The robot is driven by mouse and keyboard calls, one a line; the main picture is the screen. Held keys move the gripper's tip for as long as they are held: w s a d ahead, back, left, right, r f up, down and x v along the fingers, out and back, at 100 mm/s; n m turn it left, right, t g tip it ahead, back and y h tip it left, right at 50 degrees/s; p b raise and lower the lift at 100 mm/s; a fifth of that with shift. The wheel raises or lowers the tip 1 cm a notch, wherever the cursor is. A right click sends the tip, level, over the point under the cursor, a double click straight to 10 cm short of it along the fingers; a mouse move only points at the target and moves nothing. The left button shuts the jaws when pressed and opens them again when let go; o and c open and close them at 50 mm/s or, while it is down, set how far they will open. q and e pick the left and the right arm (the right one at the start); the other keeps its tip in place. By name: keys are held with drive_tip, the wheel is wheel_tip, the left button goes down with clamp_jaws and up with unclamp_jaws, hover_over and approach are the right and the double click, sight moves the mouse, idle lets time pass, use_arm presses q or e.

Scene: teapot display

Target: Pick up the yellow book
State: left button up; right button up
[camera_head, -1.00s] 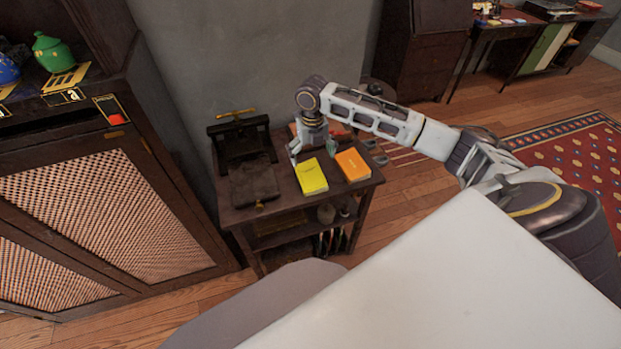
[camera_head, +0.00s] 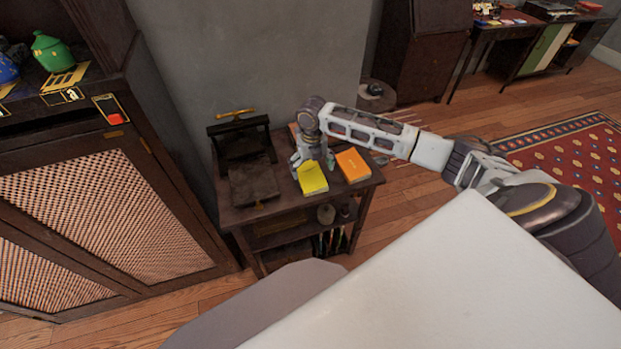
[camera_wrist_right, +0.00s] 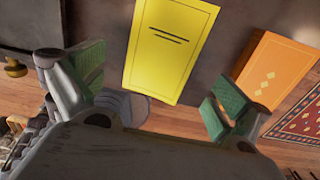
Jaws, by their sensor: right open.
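The yellow book (camera_head: 313,180) lies flat on top of a small dark wooden table (camera_head: 350,194), near its front edge. In the right wrist view the yellow book (camera_wrist_right: 170,48) shows between and beyond the two fingers. My right gripper (camera_head: 313,170) points down over the back end of the book. In the right wrist view the right gripper (camera_wrist_right: 150,92) is open, its green-padded fingers wide apart on either side with nothing held. Whether a finger touches the book cannot be told. My left gripper is not in view.
An orange book (camera_head: 352,165) lies just right of the yellow one. A dark press-like device (camera_head: 250,180) stands on the table's left side. A large cabinet (camera_head: 110,215) is at the left. A grey wall (camera_head: 240,60) is behind the table.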

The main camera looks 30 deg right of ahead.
sight(312, 179)
drive_tip(key=shift+f, duration=2.45)
drive_tip(key=c, duration=1.1)
wheel_tip(312, 179, up, 10)
